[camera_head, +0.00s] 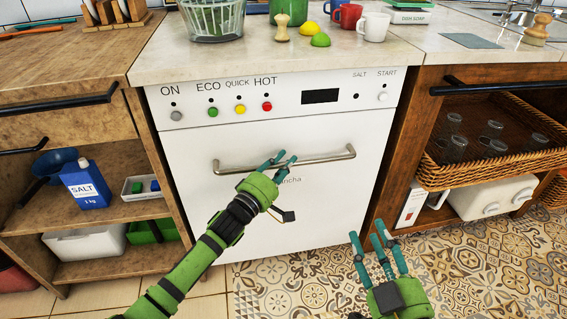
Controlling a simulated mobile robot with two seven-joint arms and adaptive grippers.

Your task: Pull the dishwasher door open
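The white dishwasher door (200,190) is closed under its control panel (210,108). A long metal handle (325,156) runs across its upper part. My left gripper (277,161) is at the middle of the handle, its teal fingers overlapping the bar. I cannot tell from this view whether the fingers are closed on the bar or only beside it. My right gripper (372,243) is low at the right, in front of the door's lower right edge and the floor. Its fingers are apart and empty.
Wooden open shelving (85,235) with a blue salt box (84,186) stands at the left. A wicker basket (440,177) sits in the shelving at the right. The counter above holds mugs and a glass bowl. The tiled floor (480,275) before the dishwasher looks clear.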

